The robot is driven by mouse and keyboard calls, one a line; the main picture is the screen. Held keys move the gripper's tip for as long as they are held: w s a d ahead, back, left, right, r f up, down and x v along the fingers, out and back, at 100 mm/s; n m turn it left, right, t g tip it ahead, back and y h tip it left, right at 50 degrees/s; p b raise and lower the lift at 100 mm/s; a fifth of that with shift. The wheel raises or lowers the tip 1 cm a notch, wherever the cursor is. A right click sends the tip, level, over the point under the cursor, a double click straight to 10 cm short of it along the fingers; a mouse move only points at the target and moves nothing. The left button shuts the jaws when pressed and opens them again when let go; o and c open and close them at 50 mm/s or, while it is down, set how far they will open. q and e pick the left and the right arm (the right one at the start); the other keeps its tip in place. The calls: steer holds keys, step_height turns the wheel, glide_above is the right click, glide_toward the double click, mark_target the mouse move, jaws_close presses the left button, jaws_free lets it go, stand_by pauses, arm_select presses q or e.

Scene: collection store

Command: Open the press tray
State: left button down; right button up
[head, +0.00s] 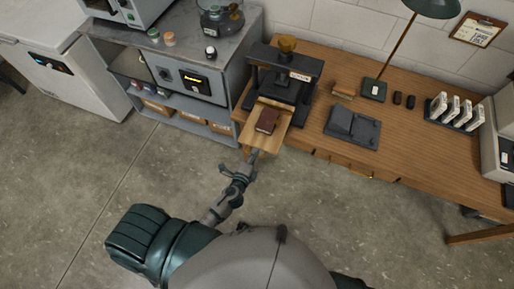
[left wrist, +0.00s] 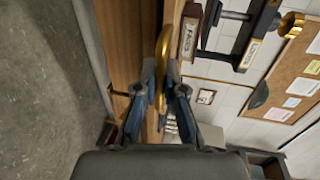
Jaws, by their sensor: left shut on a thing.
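The black press (head: 286,75) with a brass-coloured top knob stands at the left end of the wooden bench. Its light wooden tray (head: 258,137) sticks out toward me past the bench's front edge. A dark red book (head: 267,121) lies on the tray. My left gripper (head: 252,159) is at the tray's front edge. In the left wrist view my left gripper (left wrist: 164,92) is shut on the tray's curved brass handle (left wrist: 164,50), with a finger on either side. The press frame (left wrist: 250,43) shows beyond it. My right gripper is not in view.
A grey cabinet (head: 222,80) stands close to the left of the bench (head: 415,150). The floor (head: 80,180) ahead of the bench is clear.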

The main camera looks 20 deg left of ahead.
arm_select(q)
steer(key=shift+s+f, duration=0.15)
steer(key=shift+s, duration=0.5)
steer(key=c, duration=1.3)
jaws_free()
steer(key=shift+w, duration=0.1)
steer(key=shift+o, duration=0.2)
steer(key=v, duration=1.2)
